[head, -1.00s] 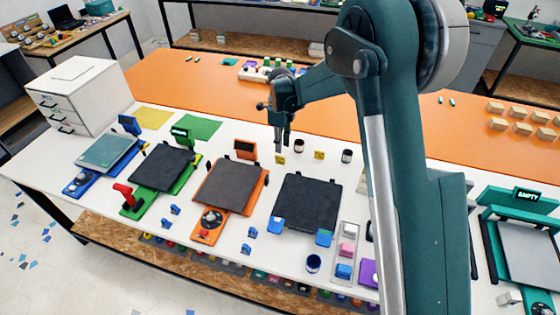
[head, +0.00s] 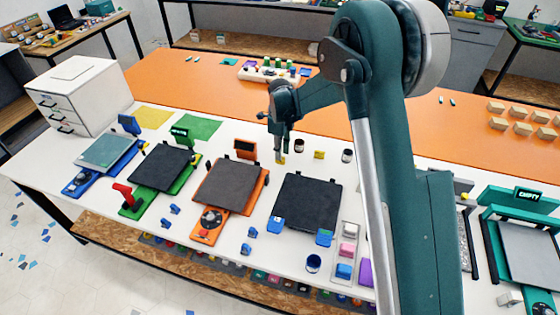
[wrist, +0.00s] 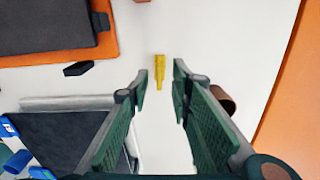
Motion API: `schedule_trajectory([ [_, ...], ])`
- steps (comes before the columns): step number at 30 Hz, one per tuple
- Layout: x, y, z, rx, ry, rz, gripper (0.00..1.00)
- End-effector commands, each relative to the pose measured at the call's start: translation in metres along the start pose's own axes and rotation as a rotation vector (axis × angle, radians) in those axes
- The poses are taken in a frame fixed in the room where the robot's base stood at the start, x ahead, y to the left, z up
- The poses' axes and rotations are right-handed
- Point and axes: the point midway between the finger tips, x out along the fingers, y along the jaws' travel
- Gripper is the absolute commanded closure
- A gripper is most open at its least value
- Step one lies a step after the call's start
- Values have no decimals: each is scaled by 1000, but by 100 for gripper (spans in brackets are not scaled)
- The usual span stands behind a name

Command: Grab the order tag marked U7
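Two small yellow tags stand on the white table behind the printers. The left yellow tag (head: 282,161) is partly hidden by my fingers in the head view; the right yellow tag (head: 319,154) is in clear sight. No marking is readable on either, so I cannot tell which is U7. My gripper (head: 281,156) points down right at the left tag. In the wrist view my gripper (wrist: 159,78) is open and empty. One upright yellow tag (wrist: 159,71) shows in line with the gap between the fingers, seen edge-on, with no finger touching it.
A dark cup (head: 299,146) stands just right of the left tag, and another dark cup (head: 347,155) right of the right tag. Printers with dark beds (head: 308,200) fill the table's front. A white drawer unit (head: 80,93) stands at the left.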

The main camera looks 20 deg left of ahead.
Motion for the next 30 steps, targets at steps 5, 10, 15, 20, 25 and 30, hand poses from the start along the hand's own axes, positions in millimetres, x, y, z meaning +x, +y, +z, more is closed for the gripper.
schedule_trajectory([
  [5, 22, 1, 1, 0, 0, 0, 78],
  [10, 33, 1, 1, 0, 0, 0, 78],
  [15, 34, 1, 1, 0, 0, 0, 78],
  [20, 34, 1, 1, 0, 0, 0, 78],
  [25, 34, 1, 1, 0, 0, 0, 78],
  [30, 34, 1, 1, 0, 0, 0, 90],
])
